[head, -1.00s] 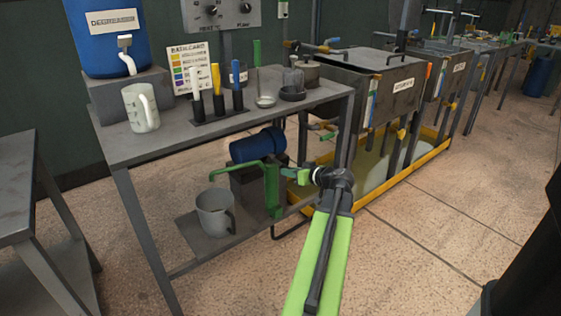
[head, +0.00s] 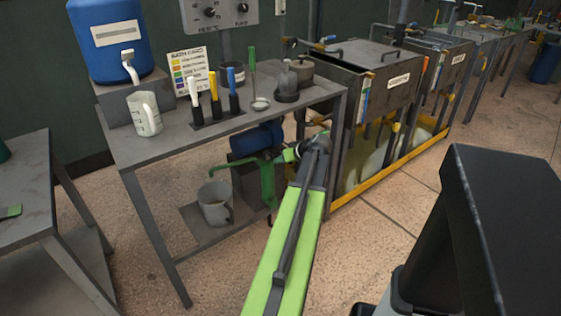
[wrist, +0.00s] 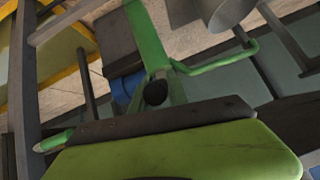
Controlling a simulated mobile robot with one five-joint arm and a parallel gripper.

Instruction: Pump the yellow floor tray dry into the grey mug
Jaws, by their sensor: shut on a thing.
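The yellow floor tray (head: 397,177) lies on the floor under the tanks at right, with pale liquid in it. The grey mug (head: 216,212) stands on the low shelf under the bench; its contents cannot be made out. The green hand pump (head: 267,186) stands beside it, its spout (head: 225,167) reaching over the mug. The wrist view also shows the pump (wrist: 147,35) and part of the mug (wrist: 228,12). My gripper (head: 292,152) is at the pump's upper right, shut on the green pump handle (head: 288,156); the grip is partly hidden by my arm.
The bench (head: 180,145) above carries a measuring jug (head: 145,114), a blue drum (head: 110,40), coloured-handled tools and small vessels. Bench legs stand close around the pump. A blue motor-like cylinder (head: 250,142) is behind it. Floor in front is open.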

